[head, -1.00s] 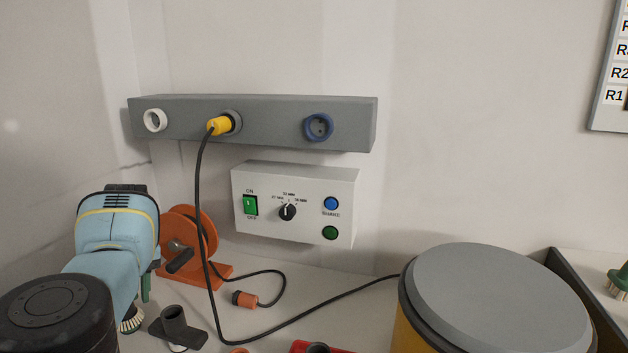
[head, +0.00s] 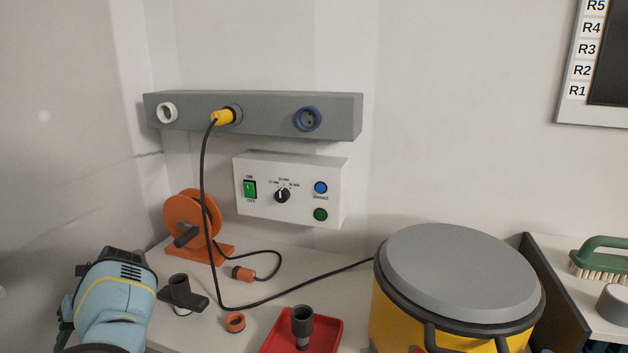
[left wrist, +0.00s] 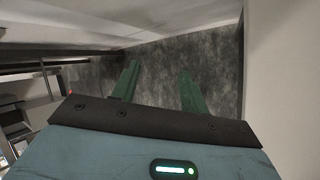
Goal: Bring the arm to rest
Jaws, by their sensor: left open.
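My left arm comes in at the lower left of the head view, in light blue and black; its gripper is mostly hidden there behind the wrist. In the left wrist view my left gripper (left wrist: 158,88) shows two green fingers apart with nothing between them. A dark grey mottled surface lies beyond the fingers. My right gripper is in neither view.
A yellow plug (head: 222,117) sits in the grey socket rail (head: 270,105). The control box (head: 330,172), orange reel (head: 188,213), red tray (head: 330,335), yellow drum with grey lid (head: 460,270) and green brush (head: 600,256) stand around the bench (head: 320,262).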

